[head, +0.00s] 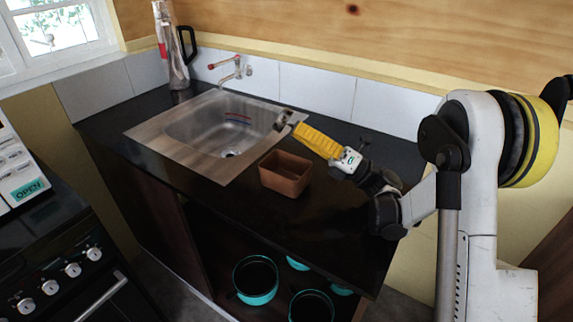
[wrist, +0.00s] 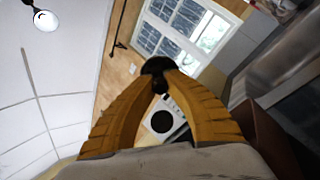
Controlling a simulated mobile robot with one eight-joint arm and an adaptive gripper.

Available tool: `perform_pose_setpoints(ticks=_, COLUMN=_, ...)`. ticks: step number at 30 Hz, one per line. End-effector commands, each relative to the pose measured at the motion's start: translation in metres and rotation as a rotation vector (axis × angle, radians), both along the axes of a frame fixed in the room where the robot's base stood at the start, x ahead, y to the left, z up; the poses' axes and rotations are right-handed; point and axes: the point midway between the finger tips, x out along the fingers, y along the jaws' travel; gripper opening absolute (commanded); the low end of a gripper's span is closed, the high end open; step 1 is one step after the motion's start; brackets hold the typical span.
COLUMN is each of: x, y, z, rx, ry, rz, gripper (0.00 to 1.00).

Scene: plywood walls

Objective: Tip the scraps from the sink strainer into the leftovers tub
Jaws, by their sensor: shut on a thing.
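My yellow gripper (head: 300,128) is shut on the sink strainer (head: 284,120), a small grey-brown piece at the fingertips. In the wrist view the fingers (wrist: 158,88) close around a dark round part of the strainer (wrist: 157,66). The strainer looks tilted, above the right edge of the sink; whether scraps are in it cannot be seen. The leftovers tub (head: 286,184), a brown rectangular open box, stands on the black counter below my gripper. No scraps show inside the part of the tub in view. The steel sink (head: 150,132) lies to the left.
A wall tap (head: 237,70) reaches over the sink. A black stove (head: 60,250) is at the left. Teal pots (head: 256,280) sit under the counter. Counter in front of the tub is bare.

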Motion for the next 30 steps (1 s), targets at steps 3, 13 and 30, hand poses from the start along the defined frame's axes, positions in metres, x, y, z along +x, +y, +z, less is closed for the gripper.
perform_pose_setpoints(ticks=3, x=0.001, y=0.001, z=0.004, rx=0.016, ry=-0.005, rz=0.000, gripper=0.00)
perform_pose_setpoints(ticks=13, x=-0.003, y=-0.004, z=-0.015, rx=-0.055, ry=0.019, rz=0.002, gripper=0.00)
perform_pose_setpoints(ticks=30, x=-0.004, y=-0.003, z=-0.016, rx=-0.059, ry=0.021, rz=0.003, gripper=0.00)
